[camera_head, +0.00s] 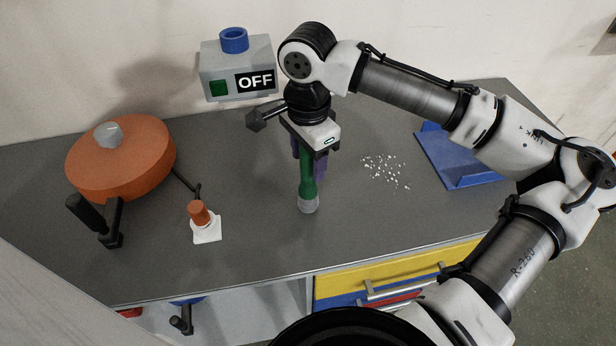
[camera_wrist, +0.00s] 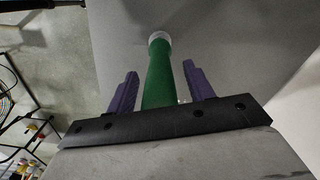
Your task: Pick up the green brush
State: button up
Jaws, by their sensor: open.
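The green brush (camera_head: 307,181) lies on the dark grey worktop near its middle, with its pale grey end (camera_head: 308,204) toward the front edge. My gripper (camera_head: 309,170) is above its rear part, and the brush's far end is hidden under the gripper. In the wrist view the green handle (camera_wrist: 164,75) runs between the two purple fingers of my gripper (camera_wrist: 161,85). The fingers stand apart, with a gap on each side of the handle. Whether the fingertips reach down beside the handle is hard to tell.
White crumbs (camera_head: 384,172) and a blue dustpan (camera_head: 452,158) lie to the right. An orange round object (camera_head: 121,165) and a small orange-capped item on a white base (camera_head: 203,222) are at left. A grey box marked OFF (camera_head: 236,75) is behind. Coloured drawers (camera_head: 395,270) are below.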

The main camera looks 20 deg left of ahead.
jog(key=c, duration=1)
jog(key=shift+c, duration=0.3)
jog(key=shift+r, duration=0.1)
